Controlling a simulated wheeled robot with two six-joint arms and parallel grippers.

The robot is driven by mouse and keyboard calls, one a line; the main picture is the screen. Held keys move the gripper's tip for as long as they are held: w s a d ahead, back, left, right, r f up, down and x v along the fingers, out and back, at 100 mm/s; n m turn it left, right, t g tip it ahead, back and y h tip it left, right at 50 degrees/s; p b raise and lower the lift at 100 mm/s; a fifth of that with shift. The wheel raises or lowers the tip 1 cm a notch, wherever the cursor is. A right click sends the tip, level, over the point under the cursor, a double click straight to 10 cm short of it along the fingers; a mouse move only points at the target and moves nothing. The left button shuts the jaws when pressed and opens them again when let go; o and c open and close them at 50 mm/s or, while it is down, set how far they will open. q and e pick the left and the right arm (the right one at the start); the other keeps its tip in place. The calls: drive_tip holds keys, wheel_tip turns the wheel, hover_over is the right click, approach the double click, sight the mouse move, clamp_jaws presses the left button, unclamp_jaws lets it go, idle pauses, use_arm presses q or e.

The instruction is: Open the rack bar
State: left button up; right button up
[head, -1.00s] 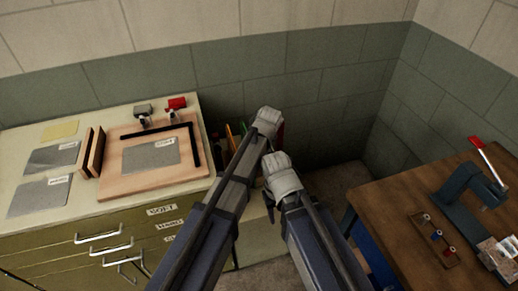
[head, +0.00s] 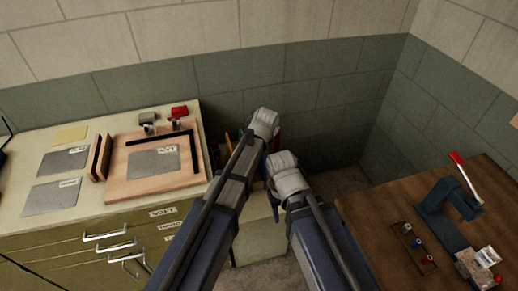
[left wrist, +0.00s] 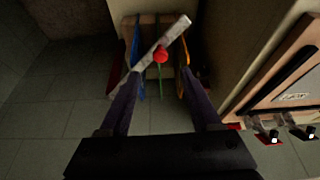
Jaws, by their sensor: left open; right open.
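The rack bar (left wrist: 174,36) is a pale grey bar with a red knob (left wrist: 160,56). In the left wrist view it lies slantwise across the front of a rack (left wrist: 150,19) holding several coloured upright pieces. My left gripper (left wrist: 162,76) is open, its two dark fingers either side of the knob in the picture; I see no grip on the bar. In the head view the rack's coloured pieces (head: 228,143) show partly behind my left arm. My right gripper (head: 284,161) is open beside the left one, apart from the bar; its fingertips are mostly hidden.
A drawer cabinet (head: 112,217) stands left, with a wooden board (head: 190,173), metal sheets (head: 52,196) and small clamps on top. A brown table (head: 385,215) stands right, with a blue-grey tool (head: 440,212) and a small holder (head: 413,247). A tiled wall closes the back.

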use_arm(q)
drive_tip(key=shift+f, duration=0.1)
drive_tip(key=shift+a, duration=0.2)
drive_tip(key=shift+c, duration=0.8)
drive_tip(key=a+h, duration=0.1)
drive_tip(key=a, duration=0.1)
drive_tip(key=a+m+h, duration=0.1)
drive_tip(key=a, duration=0.3)
drive_tip(key=shift+s+f+m+g+h, duration=0.3)
drive_tip(key=shift+s+m+g+h, duration=0.1)
drive_tip(key=c, duration=0.4)
drive_tip(key=a+m+h, duration=0.1)
drive_tip(key=a, duration=0.1)
drive_tip(key=a+r+h, duration=0.1)
drive_tip(key=a, duration=0.1)
drive_tip(key=a+r+m+t+h, duration=0.1)
drive_tip(key=a, duration=0.1)
drive_tip(key=shift+s+a+r+m, duration=0.1)
drive_tip(key=shift+s+m, duration=0.2)
clamp_jaws()
drive_tip(key=w+d+f+b, duration=0.4)
drive_tip(key=d+f+b, duration=0.3)
drive_tip(key=f+b, duration=0.1)
drive_tip(key=shift+d+f+h+b, duration=0.25)
drive_tip(key=shift+h+b, duration=0.15)
drive_tip(key=shift+b, duration=0.2)
